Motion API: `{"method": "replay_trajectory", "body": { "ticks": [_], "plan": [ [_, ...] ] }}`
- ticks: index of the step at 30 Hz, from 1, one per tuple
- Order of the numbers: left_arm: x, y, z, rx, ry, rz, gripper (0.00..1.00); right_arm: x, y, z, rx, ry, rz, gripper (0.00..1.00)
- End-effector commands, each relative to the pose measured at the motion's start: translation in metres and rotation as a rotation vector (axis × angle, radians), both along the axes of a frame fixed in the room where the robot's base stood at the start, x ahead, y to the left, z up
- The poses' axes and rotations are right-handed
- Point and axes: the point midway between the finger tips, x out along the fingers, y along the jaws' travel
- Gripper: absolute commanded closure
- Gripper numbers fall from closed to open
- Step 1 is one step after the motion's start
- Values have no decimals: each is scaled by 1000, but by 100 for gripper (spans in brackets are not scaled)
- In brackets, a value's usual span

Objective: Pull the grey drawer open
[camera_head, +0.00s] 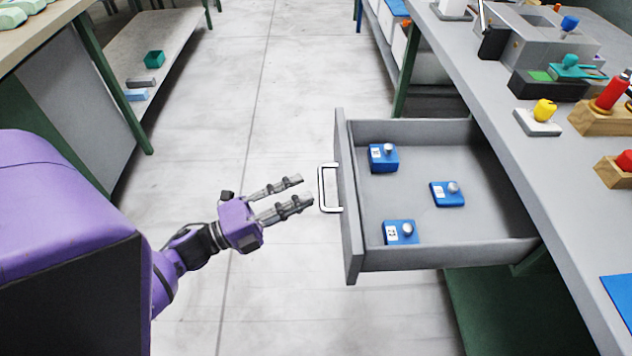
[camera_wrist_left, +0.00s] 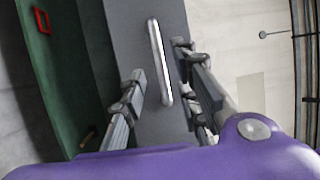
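The grey drawer (camera_head: 440,256) under the workbench stands open, pulled well out to the left. In the left wrist view the handle (camera_wrist_left: 160,62) appears between the spread fingers (camera_wrist_left: 158,95), with no clear contact. My right gripper is not in view.
The workbench (camera_head: 510,125) on the right carries a grey press (camera_head: 535,40), a yellow-knobbed block (camera_head: 544,112) and wooden stands (camera_head: 605,120). Another bench with a shelf (camera_head: 165,45) is at the left. The floor (camera_head: 290,90) between is clear.

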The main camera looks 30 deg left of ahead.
Motion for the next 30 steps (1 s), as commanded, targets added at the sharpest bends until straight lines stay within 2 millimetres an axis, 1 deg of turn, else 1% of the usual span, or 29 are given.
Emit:
{"method": "replay_trajectory", "body": {
  "ticks": [1,6,11,15,30],
  "plan": [
    [-11,7,-3,1,4,2,71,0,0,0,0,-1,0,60],
    [-37,22,-8,1,3,2,71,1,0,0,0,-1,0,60],
    [-51,30,-11,0,2,1,71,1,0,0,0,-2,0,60],
    [-54,33,-11,0,2,1,71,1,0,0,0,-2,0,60],
    [-54,32,-11,-1,1,0,71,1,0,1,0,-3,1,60]
  ]
}}
